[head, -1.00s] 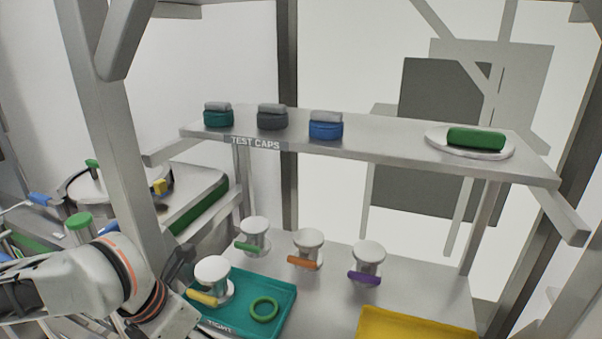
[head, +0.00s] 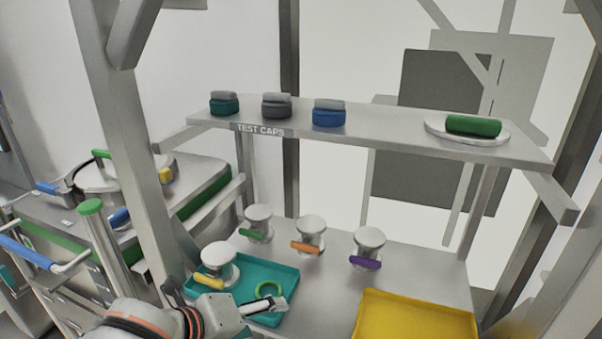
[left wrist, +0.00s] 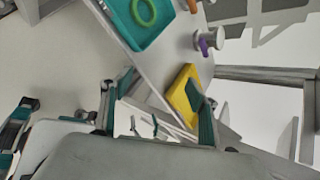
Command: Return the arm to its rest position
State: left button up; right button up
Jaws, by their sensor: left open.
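My left arm (head: 150,318) comes in low in the head view. Its gripper (head: 268,306) is near the front edge of the teal tray (head: 285,277), just below the green ring (head: 258,291) in the picture. In the left wrist view the two fingers of this gripper (left wrist: 163,108) stand wide apart with nothing held between them. The teal tray (left wrist: 128,28) with the green ring (left wrist: 144,12) shows at the top of that view, and the yellow tray (left wrist: 178,98) shows behind the fingers. My right gripper is in neither view.
Several white knobs with coloured handles stand on the lower shelf, such as the purple-handled one (head: 368,248). A yellow tray (head: 415,318) lies at right. The upper shelf (head: 385,128) carries caps and a green roll on a plate. A frame post (head: 125,130) stands left, near my arm.

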pick_arm(q)
jog(key=s+a+f+n+y, duration=0.3)
jog(key=s+a+f+n, duration=0.15)
jog(key=a+n, duration=0.4)
jog(key=s+a+f+n+y, duration=0.3)
jog(key=a+f+n+y, duration=0.15)
jog(key=a+n, duration=0.4)
jog(key=s+a+f+n+y, duration=0.4)
jog(key=a+n, duration=0.3)
jog(key=a, duration=0.4)
jog(key=d+f+n+t+h, duration=0.1)
jog(key=d+f+h, duration=0.2)
jog(key=d+f, duration=0.4)
jog(key=d+f+n+t+h, duration=0.2)
jog(key=d+f+h, duration=0.2)
jog(key=f, duration=0.7)
jog(key=d, duration=0.2)
jog(key=shift+d, duration=0.35)
